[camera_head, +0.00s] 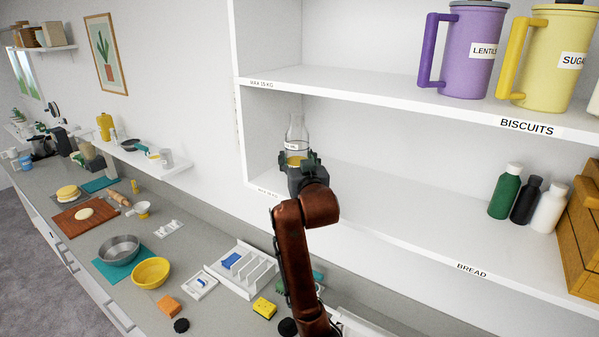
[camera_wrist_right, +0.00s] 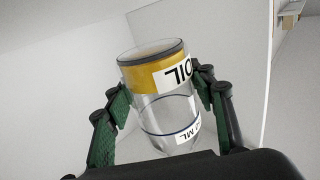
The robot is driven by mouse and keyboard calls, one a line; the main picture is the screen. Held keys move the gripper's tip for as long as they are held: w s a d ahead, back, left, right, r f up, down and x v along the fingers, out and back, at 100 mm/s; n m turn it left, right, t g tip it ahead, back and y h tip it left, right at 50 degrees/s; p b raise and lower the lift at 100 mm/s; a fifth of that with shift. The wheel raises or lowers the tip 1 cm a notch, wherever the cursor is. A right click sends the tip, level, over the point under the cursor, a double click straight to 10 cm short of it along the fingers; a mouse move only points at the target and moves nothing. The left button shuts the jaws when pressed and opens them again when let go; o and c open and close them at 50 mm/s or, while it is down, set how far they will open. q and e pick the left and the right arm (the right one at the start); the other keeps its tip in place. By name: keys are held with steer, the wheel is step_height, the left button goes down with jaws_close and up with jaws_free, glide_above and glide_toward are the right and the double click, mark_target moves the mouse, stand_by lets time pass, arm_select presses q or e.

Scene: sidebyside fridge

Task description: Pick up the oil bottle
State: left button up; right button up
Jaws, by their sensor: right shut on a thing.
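The oil bottle (camera_head: 297,132) is clear glass with yellow oil at its base, at the left end of the middle shelf. It also shows in the right wrist view (camera_wrist_right: 165,112), upside down there, with its OIL label readable. My right gripper (camera_head: 300,163) is around the bottle's lower part. In the right wrist view its green-padded fingers (camera_wrist_right: 160,108) are on both sides of the bottle, shut on it. The gripper hides the bottle's base, so I cannot tell whether it touches the shelf. My left gripper is not in view.
The shelf (camera_head: 400,205) is bare between the oil bottle and green, black and white bottles (camera_head: 527,197) at the right. An upper shelf (camera_head: 370,97) holds a purple jug (camera_head: 472,50) and a yellow jug (camera_head: 560,60). The counter below holds a yellow bowl (camera_head: 151,272) and several other items.

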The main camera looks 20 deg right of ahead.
mark_target(291, 148)
steer(key=a+r, duration=0.1)
steer(key=s+a+r, duration=0.1)
steer(key=s+r+b, duration=0.1)
steer(key=r, duration=0.1)
steer(key=shift+s+a+r, duration=0.1)
steer(key=shift+s+a, duration=0.05)
steer(key=shift+a, duration=0.25)
steer(key=s+a+r+b, duration=0.2)
steer(key=s+a+r, duration=0.2)
steer(key=s+a, duration=0.2)
steer(key=shift+a+b, duration=0.35)
steer(key=shift+a, duration=0.1)
